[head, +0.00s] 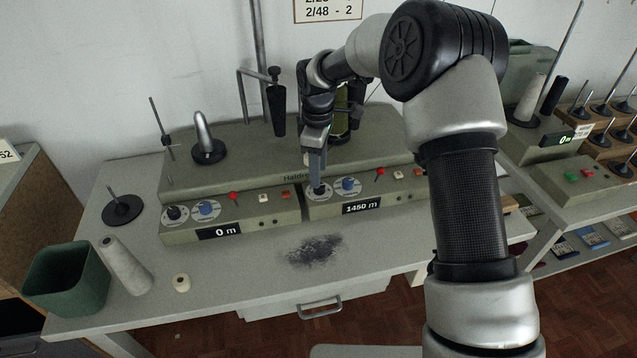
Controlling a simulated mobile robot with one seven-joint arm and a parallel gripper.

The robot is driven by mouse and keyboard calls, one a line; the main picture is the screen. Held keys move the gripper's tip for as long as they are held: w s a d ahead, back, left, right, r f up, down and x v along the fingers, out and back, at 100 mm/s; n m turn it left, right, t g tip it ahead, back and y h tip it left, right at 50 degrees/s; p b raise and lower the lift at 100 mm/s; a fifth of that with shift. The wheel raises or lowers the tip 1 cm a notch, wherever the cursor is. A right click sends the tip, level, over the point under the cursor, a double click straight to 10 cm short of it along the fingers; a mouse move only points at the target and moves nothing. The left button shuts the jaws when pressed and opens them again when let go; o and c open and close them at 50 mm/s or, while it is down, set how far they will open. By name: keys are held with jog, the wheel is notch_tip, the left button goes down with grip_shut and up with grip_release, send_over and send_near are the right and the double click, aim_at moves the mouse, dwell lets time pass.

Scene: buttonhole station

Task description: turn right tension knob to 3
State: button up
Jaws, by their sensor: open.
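The machine (232,150) on the bench has two front panels. The right panel, with a display reading 1450 m, carries a black knob (319,192) and a blue knob (347,184), each on a pale round dial. The left panel, reading 0 m, has a matching black knob (173,213) and blue knob (207,208). The dial numbers and labels are too small to read, so I cannot tell which knob is for tension. My gripper (317,184) is open and points down at the right panel's black knob, partly hiding it. I cannot tell whether the fingers touch it.
A red lever (380,172) and small buttons sit right of the blue knob. The bench front is clear apart from a dark smudge (312,250).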

jog(key=shift+f, duration=2.3)
jog(key=c, duration=1)
